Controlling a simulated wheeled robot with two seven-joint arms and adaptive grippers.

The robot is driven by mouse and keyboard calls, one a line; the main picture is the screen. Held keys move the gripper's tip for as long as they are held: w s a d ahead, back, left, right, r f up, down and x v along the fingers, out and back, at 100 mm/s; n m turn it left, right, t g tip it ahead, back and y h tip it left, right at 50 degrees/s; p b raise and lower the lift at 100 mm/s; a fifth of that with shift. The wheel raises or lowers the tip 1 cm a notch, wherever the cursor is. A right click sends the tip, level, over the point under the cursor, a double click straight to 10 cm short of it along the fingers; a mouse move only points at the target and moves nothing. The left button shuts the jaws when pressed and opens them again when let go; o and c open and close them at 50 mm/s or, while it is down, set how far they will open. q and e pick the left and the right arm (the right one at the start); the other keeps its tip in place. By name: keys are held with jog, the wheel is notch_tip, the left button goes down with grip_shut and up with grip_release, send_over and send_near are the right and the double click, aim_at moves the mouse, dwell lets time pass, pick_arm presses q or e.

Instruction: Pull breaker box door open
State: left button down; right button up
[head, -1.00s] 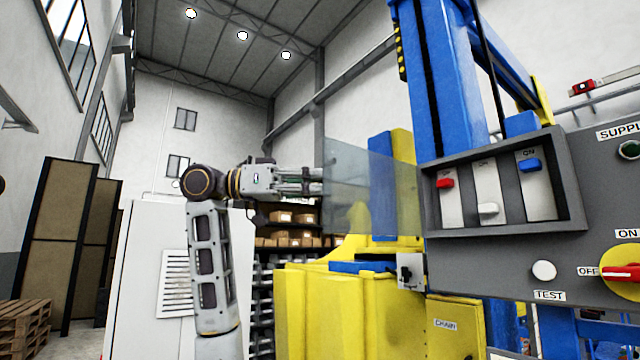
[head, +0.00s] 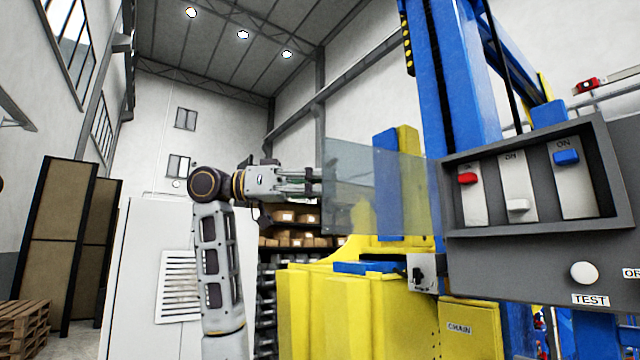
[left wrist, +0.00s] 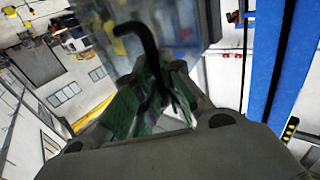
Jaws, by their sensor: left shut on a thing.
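The breaker box (head: 540,236) is a grey panel at the right of the head view, with a recessed bay of red, white and blue switches. Its clear door (head: 376,192) stands swung out to the left of the bay, which lies uncovered. My left gripper (head: 318,181) is at the door's far left edge, shut on it. In the left wrist view the fingers (left wrist: 152,98) close around a dark bent handle (left wrist: 148,48), with the see-through door beside it. My right gripper is in neither view.
A yellow and blue machine (head: 350,310) stands below and behind the door. A white cabinet (head: 150,270) stands behind my left arm. Shelves with boxes (head: 295,225) are farther back.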

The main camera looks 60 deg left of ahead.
pick_arm(q)
jog(key=c, duration=1.7)
grip_release()
jog(key=shift+w+f, duration=0.1)
jog(key=shift+w, duration=0.15)
jog(key=shift+o, duration=0.9)
jog(key=shift+w+d, duration=0.1)
jog(key=shift+w, duration=0.1)
jog(key=v, duration=1.2)
